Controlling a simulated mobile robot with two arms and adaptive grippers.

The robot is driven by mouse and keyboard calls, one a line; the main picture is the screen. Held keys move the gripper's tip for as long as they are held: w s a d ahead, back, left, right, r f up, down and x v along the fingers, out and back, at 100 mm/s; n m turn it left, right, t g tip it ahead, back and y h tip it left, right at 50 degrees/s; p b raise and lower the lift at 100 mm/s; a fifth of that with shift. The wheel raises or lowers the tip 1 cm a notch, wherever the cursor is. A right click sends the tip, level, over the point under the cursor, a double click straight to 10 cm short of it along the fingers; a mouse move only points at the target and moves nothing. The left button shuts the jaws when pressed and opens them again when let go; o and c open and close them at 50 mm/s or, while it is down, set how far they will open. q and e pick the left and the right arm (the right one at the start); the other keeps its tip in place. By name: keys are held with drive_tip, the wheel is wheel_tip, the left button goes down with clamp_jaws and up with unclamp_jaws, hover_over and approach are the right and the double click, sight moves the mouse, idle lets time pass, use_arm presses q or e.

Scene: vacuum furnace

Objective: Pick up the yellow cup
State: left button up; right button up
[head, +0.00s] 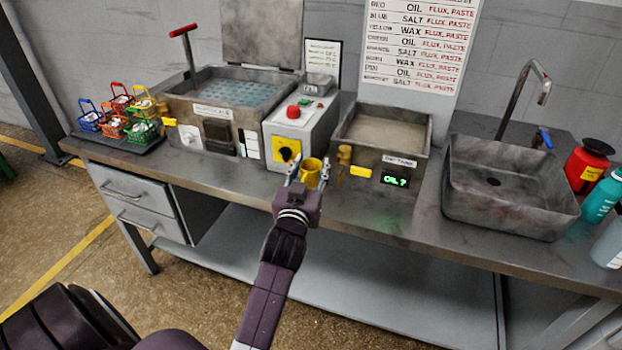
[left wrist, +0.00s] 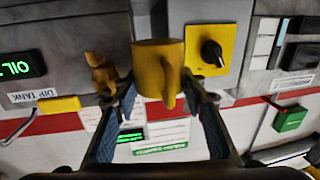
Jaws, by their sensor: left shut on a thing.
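The yellow cup (head: 312,167) is between the fingers of my left gripper (head: 308,168), in front of the grey control box on the bench. It also shows in the left wrist view (left wrist: 157,66), with its handle facing the camera. My left gripper (left wrist: 160,98) is shut on the cup, with one finger on each side. I cannot tell whether the cup's base touches the bench. My right gripper is not in view.
The control box (head: 297,128) with a yellow switch plate stands behind the cup. The dip tank (head: 382,140), with a brass tap (head: 344,155), stands close to its right. A sink (head: 510,185) is farther right. Small coloured baskets (head: 120,113) stand at the left.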

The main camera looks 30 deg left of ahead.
sight(311, 165)
use_arm(q)
wheel_tip(311, 165, up, 14)
drive_tip(key=s+d+f+m+t+h, duration=0.1)
drive_tip(key=s+d+f+m+h, duration=0.15)
drive_tip(key=s+d+f, duration=0.5)
drive_tip(key=s+d+f+m+h, duration=0.2)
drive_tip(key=s+d+f+h, duration=0.25)
drive_tip(key=s+d, duration=0.5)
drive_tip(key=s+d+f, duration=0.1)
drive_tip(key=s+f, duration=0.2)
drive_tip(key=s, duration=0.3)
drive_tip(key=shift+s+d+p, duration=0.2)
drive_tip(key=shift+d+p, duration=0.1)
drive_tip(key=shift+p, duration=0.1)
